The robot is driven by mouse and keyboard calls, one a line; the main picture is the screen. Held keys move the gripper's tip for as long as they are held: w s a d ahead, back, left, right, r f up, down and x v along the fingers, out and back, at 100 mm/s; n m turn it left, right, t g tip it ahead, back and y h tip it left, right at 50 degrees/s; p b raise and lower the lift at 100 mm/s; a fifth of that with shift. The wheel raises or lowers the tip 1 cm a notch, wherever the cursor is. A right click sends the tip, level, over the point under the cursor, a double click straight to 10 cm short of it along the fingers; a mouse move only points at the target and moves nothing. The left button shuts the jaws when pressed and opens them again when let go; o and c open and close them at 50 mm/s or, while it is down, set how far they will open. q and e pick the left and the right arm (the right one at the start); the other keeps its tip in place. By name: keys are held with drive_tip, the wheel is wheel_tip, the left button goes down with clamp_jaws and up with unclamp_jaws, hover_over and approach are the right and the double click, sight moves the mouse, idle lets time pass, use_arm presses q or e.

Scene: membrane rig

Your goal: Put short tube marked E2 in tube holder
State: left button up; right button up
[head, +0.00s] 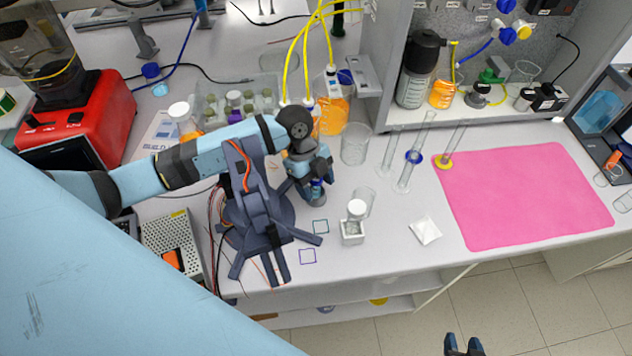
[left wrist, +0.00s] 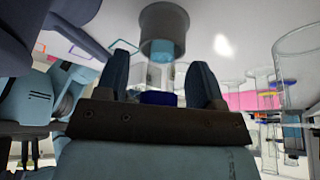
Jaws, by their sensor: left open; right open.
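No E2 marking is readable, so I cannot tell which tube is the short one. Tall clear tubes stand right of centre: one with a blue ring (head: 413,157), one with a yellow ring (head: 444,161), one plain (head: 391,150). I cannot tell which thing is the tube holder. My left gripper (head: 317,181) is open above a small grey cylinder (head: 316,199). In the left wrist view the left gripper (left wrist: 160,72) has its fingers apart, with the grey cylinder (left wrist: 164,22), bluish inside, just beyond the tips. My right gripper (head: 463,344) is open and empty at the bottom edge.
A dark legged stand (head: 258,222) is beside my left arm. A clear beaker (head: 355,144), a small white box (head: 352,238), a white-capped vial (head: 358,208) and a white square (head: 425,230) are nearby. The pink mat (head: 530,195) is clear.

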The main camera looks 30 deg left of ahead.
use_arm(q)
drive_tip(key=p+v, duration=0.6)
drive_tip(key=v, duration=0.7)
drive_tip(key=shift+r+p, duration=0.3)
drive_tip(key=shift+r, duration=0.05)
use_arm(e)
drive_tip(key=shift+m, duration=0.3)
drive_tip(key=shift+d+r, duration=0.15)
drive_tip(key=shift+r, duration=1.3)
drive_tip(key=shift+d+r, duration=0.15)
drive_tip(key=shift+r, duration=1.3)
